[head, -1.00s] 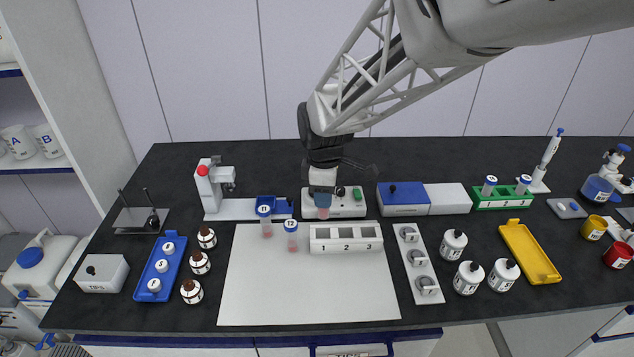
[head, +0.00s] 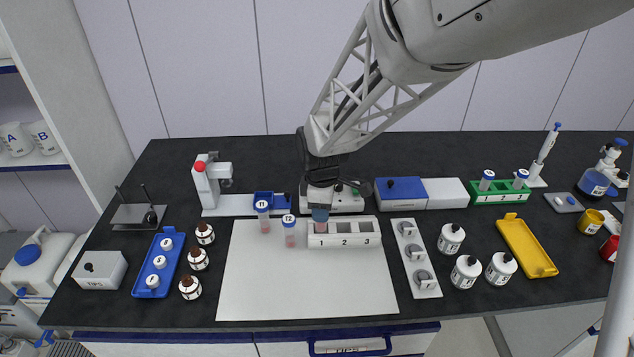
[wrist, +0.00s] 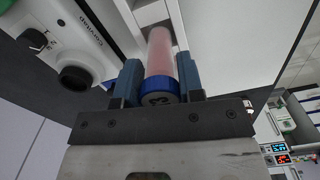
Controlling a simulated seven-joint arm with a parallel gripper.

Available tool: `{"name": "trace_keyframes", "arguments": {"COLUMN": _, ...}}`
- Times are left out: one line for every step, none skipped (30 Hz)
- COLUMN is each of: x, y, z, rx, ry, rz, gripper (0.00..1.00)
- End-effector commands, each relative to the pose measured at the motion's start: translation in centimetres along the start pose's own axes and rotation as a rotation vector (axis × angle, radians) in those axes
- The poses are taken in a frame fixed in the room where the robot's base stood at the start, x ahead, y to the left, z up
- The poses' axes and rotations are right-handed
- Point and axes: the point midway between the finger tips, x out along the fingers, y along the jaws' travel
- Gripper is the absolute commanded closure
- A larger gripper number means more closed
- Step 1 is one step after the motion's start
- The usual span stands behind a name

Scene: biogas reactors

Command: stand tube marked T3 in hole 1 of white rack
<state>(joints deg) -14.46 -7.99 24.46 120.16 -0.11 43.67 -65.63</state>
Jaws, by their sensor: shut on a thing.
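The white rack (head: 345,241) stands at the top of the white mat, with holes numbered 1, 2, 3 from left to right. Holes 2 and 3 look empty. My gripper (head: 321,208) is over the rack's left end, shut on the blue-capped tube T3 (head: 320,226) with pink contents. In the wrist view the tube (wrist: 161,55) sits between the two blue fingers of my gripper (wrist: 160,88), its cap marking partly readable. Its lower end is at hole 1, against the white rack (wrist: 150,14); how deep it is cannot be told.
Two capped tubes, T1 (head: 263,217) and T2 (head: 289,232), stand just left of the rack. A white device with a green button (head: 355,190) is close behind. A grey-ringed white strip (head: 415,257) is to the right. The white mat (head: 305,285) in front is clear.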

Motion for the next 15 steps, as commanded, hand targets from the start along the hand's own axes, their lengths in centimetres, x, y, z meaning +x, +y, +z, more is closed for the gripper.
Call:
{"name": "trace_keyframes", "arguments": {"x": 0.0, "y": 0.0, "z": 0.0, "rx": 0.000, "ry": 0.000, "rz": 0.000, "gripper": 0.89}}
{"name": "trace_keyframes", "arguments": {"x": 0.0, "y": 0.0, "z": 0.0, "rx": 0.000, "ry": 0.000, "rz": 0.000, "gripper": 0.89}}
{"name": "trace_keyframes", "arguments": {"x": 0.0, "y": 0.0, "z": 0.0, "rx": 0.000, "ry": 0.000, "rz": 0.000, "gripper": 0.89}}
{"name": "trace_keyframes", "arguments": {"x": 0.0, "y": 0.0, "z": 0.0, "rx": 0.000, "ry": 0.000, "rz": 0.000, "gripper": 0.89}}
{"name": "trace_keyframes", "arguments": {"x": 0.0, "y": 0.0, "z": 0.0, "rx": 0.000, "ry": 0.000, "rz": 0.000, "gripper": 0.89}}
{"name": "trace_keyframes", "arguments": {"x": 0.1, "y": 0.0, "z": 0.0, "rx": 0.000, "ry": 0.000, "rz": 0.000, "gripper": 0.89}}
{"name": "trace_keyframes", "arguments": {"x": 0.2, "y": 0.0, "z": 0.0, "rx": 0.000, "ry": 0.000, "rz": 0.000, "gripper": 0.89}}
{"name": "trace_keyframes", "arguments": {"x": 0.4, "y": 0.0, "z": 0.0, "rx": 0.000, "ry": 0.000, "rz": -0.001, "gripper": 0.89}}
{"name": "trace_keyframes", "arguments": {"x": 0.8, "y": 0.0, "z": 0.0, "rx": 0.000, "ry": 0.000, "rz": -0.001, "gripper": 0.89}}
{"name": "trace_keyframes", "arguments": {"x": 1.1, "y": 0.0, "z": 0.0, "rx": 0.000, "ry": -0.001, "rz": -0.001, "gripper": 0.89}}
{"name": "trace_keyframes", "arguments": {"x": 1.4, "y": 0.0, "z": 0.0, "rx": 0.000, "ry": -0.001, "rz": -0.002, "gripper": 0.89}}
{"name": "trace_keyframes", "arguments": {"x": 1.8, "y": 0.0, "z": 0.0, "rx": 0.000, "ry": -0.001, "rz": -0.002, "gripper": 0.89}}
{"name": "trace_keyframes", "arguments": {"x": 2.1, "y": 0.0, "z": 0.0, "rx": 0.000, "ry": -0.001, "rz": -0.002, "gripper": 0.89}}
{"name": "trace_keyframes", "arguments": {"x": 2.5, "y": 0.0, "z": 0.0, "rx": 0.000, "ry": -0.001, "rz": -0.001, "gripper": 0.89}}
{"name": "trace_keyframes", "arguments": {"x": 2.8, "y": 0.0, "z": 0.0, "rx": 0.000, "ry": 0.000, "rz": 0.000, "gripper": 0.89}}
